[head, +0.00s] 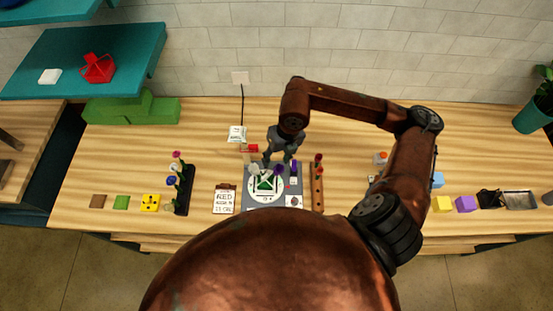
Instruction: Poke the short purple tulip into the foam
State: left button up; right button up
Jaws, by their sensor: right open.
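The green foam (265,183) sits on a white round plate on a grey station (250,204) in the middle of the table. Small purple blooms show just right of the foam; one purple bloom (293,166) is close beside my right gripper. I cannot tell which is the short tulip, and its stem is too small to make out. My right gripper (281,158) is open, pointing down just behind the foam. Whether it touches a flower cannot be told. My left gripper is not in view.
A black rack (184,190) with several flowers stands left, and a wooden rack (317,192) with red flowers stands right. A clipboard (225,199) lies left of the station. Table between the black rack and back wall is mostly clear.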

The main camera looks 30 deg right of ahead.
jog(key=shift+o, duration=0.4)
jog(key=o, duration=0.5)
